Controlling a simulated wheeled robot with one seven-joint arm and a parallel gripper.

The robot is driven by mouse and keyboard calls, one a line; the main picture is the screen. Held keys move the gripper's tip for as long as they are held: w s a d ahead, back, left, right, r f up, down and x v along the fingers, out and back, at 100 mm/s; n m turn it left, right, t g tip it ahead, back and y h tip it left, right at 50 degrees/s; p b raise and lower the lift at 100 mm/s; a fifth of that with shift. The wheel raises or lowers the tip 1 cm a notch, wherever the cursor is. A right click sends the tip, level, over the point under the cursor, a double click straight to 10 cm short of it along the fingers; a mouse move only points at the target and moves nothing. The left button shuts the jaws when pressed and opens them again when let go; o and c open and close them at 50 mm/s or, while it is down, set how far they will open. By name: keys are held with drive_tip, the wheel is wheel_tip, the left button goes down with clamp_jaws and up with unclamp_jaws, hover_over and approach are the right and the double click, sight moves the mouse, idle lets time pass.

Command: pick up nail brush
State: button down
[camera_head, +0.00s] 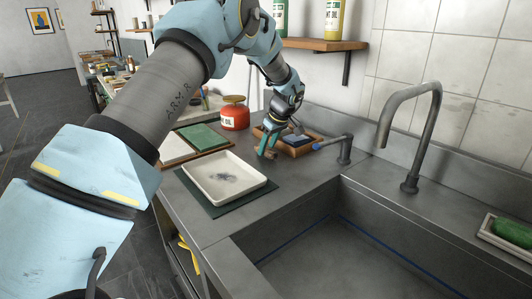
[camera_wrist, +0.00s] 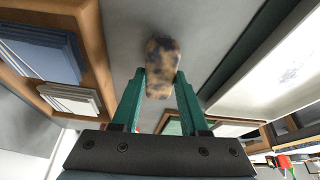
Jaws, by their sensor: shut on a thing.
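The nail brush (camera_wrist: 161,55), a small block mottled brown and dark with a paler end, is between the two green fingers of my gripper (camera_wrist: 160,76) in the wrist view. The fingertips press on its sides. In the head view my gripper (camera_head: 268,146) is over the counter between the white tray and the wooden box. A small brown part of the brush (camera_head: 272,155) shows at its fingertips. I cannot tell if the brush still touches the counter.
A white tray (camera_head: 252,172) lies on a dark mat in front. A wooden box (camera_head: 299,150) with blue and white blocks stands close behind. A red can (camera_head: 235,117), a green pad (camera_head: 203,137), a small tap (camera_head: 343,146) and the sink (camera_head: 340,235) are nearby.

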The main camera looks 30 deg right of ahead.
sight(267, 149)
wheel_tip(267, 149, up, 10)
drive_tip(key=b, duration=0.2)
drive_tip(key=shift+b, duration=0.35)
drive_tip(key=c, duration=0.9)
unclamp_jaws()
clamp_jaws()
drive_tip(key=shift+r, duration=0.1)
